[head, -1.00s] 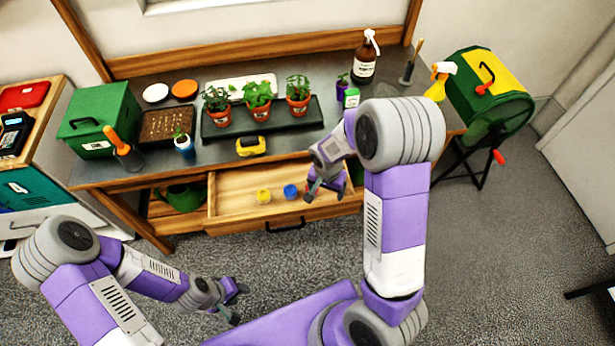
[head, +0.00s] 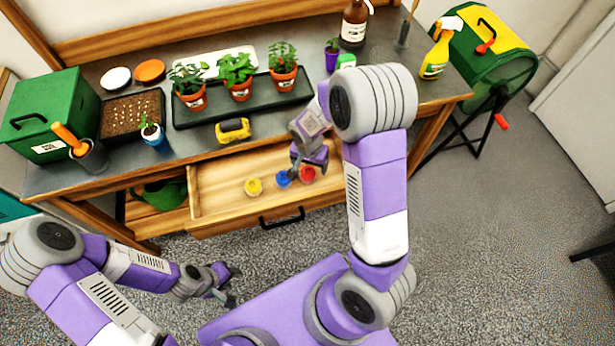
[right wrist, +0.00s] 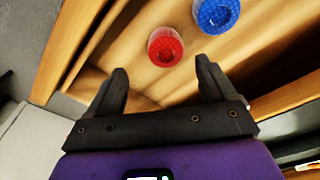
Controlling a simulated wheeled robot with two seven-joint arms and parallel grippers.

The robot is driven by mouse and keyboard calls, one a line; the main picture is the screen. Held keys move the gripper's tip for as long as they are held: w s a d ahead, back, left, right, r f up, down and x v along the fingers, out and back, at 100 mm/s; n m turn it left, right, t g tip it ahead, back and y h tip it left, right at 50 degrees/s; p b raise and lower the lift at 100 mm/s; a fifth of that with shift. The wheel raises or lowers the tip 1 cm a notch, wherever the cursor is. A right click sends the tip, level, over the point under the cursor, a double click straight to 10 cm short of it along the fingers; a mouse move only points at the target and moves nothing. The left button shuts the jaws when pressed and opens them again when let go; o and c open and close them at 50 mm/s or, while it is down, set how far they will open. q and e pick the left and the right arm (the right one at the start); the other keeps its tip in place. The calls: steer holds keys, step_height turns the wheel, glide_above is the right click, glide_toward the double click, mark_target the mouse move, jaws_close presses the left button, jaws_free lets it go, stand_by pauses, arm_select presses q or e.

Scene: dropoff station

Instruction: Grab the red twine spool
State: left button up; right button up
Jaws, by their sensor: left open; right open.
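The red twine spool (head: 308,174) stands in the open wooden drawer (head: 222,198), at the right of a row of spools. In the right wrist view the red spool (right wrist: 165,47) is ahead of the open fingers, roughly between their lines and apart from them. My right gripper (head: 308,170) is open and empty over the drawer; its fingers show clearly in the right wrist view (right wrist: 160,85). The blue spool (head: 283,179) is beside the red one and also shows in the right wrist view (right wrist: 216,14). My left gripper (head: 228,285) is open and empty, low at the front.
A yellow spool (head: 254,187) is left of the blue one. The drawer's walls surround the spools. The bench top (head: 195,148) above holds a tray (head: 215,115) of potted plants and a yellow tape measure (head: 233,130). A green watering can (head: 160,194) is on the shelf left of the drawer.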

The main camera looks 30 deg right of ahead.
mark_target(308, 172)
steer(key=f, duration=0.2)
steer(key=f+b, duration=0.1)
steer(key=f, duration=0.1)
steer(key=w+f+b, duration=0.1)
steer(key=f, duration=0.1)
steer(key=shift+w+f, duration=0.1)
steer(key=shift+f, duration=0.25)
steer(key=c, duration=1.1)
